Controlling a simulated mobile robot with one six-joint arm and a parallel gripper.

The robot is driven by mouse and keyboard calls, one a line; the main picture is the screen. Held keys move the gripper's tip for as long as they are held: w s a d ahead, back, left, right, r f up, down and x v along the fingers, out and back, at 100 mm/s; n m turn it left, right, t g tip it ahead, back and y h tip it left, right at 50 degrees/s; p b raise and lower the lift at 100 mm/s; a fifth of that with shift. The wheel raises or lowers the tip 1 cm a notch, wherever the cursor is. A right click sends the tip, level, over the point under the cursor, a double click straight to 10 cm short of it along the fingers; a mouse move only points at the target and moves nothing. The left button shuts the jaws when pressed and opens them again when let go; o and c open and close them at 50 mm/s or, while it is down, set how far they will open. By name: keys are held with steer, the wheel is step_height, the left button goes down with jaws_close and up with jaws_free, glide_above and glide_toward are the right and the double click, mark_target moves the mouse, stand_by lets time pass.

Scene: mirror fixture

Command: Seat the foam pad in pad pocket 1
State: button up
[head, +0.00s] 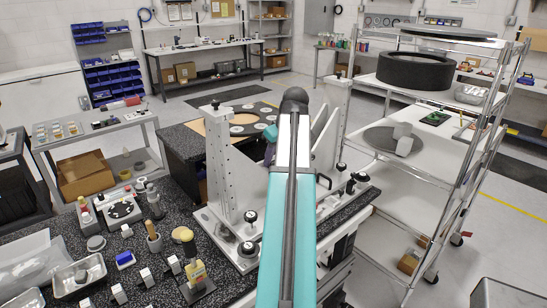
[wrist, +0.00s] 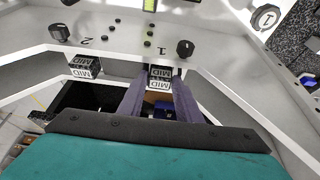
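In the wrist view, the two grey-purple fingers of my gripper (wrist: 161,76) point at the fixture and stand apart. A white block marked MID (wrist: 160,84) shows between the fingertips, below the number 1 on the light fixture panel (wrist: 118,47). I cannot tell whether the fingers touch this block. A similar MID block (wrist: 84,67) sits to the left, below the number 2. I cannot make out the foam pad with certainty, nor the inside of pocket 1.
Black knobs (wrist: 185,48) stand up from the panel near the fingers. Upright plates flank my arm. A wire shelf cart (head: 440,190) stands close at right.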

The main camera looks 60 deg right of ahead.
steer(key=shift+o, duration=1.3)
steer(key=shift+r, duration=0.1)
steer(key=shift+r, duration=0.15)
steer(key=b+v, duration=0.2)
steer(key=v, duration=0.9)
steer(key=shift+r, duration=0.4)
steer(key=shift+s+a, duration=0.1)
steer(key=shift+s, duration=0.05)
